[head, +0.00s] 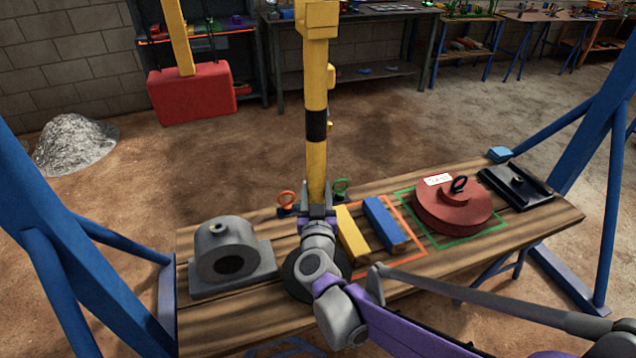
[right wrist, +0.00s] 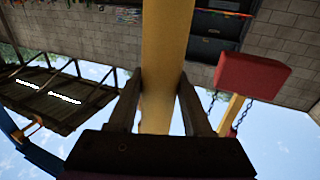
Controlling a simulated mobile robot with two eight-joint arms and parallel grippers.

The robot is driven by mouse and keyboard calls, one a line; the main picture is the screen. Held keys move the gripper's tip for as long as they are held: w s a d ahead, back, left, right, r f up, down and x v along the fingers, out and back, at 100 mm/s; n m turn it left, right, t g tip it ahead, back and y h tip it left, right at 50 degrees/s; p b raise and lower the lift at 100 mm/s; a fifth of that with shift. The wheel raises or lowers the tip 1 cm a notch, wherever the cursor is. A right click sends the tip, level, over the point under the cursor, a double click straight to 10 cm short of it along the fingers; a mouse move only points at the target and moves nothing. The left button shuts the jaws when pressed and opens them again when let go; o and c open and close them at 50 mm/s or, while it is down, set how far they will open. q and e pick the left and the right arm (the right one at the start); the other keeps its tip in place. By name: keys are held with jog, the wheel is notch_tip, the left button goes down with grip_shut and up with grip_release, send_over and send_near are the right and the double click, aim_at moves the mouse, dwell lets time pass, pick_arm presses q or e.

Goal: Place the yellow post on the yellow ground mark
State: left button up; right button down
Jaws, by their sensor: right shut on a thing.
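The yellow post (head: 317,85), with a black band and a box-like top cut off by the upper frame edge, stands upright in the head view. My right gripper (head: 317,190) is shut on its lower part, above the workbench. In the right wrist view the post (right wrist: 166,60) runs between the two fingers of my right gripper (right wrist: 160,100). The post's lower end is hidden by my gripper and arm. I see no yellow ground mark in either view. My left gripper is not in view.
The wooden workbench (head: 240,325) carries a grey bearing housing (head: 228,250), yellow (head: 352,232) and blue (head: 385,222) bars and a red disc (head: 450,210). Blue frame legs flank it. A red block (head: 192,92) and gravel pile (head: 75,143) lie behind. Open dirt floor lies beyond the bench.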

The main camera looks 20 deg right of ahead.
jog(key=shift+f+b, duration=0.45)
jog(key=shift+f, duration=1.45)
jog(key=c, duration=0.8)
grip_release()
jog(key=shift+f, duration=0.25)
jog(key=o, duration=0.5)
jog(key=shift+s+r, duration=0.1)
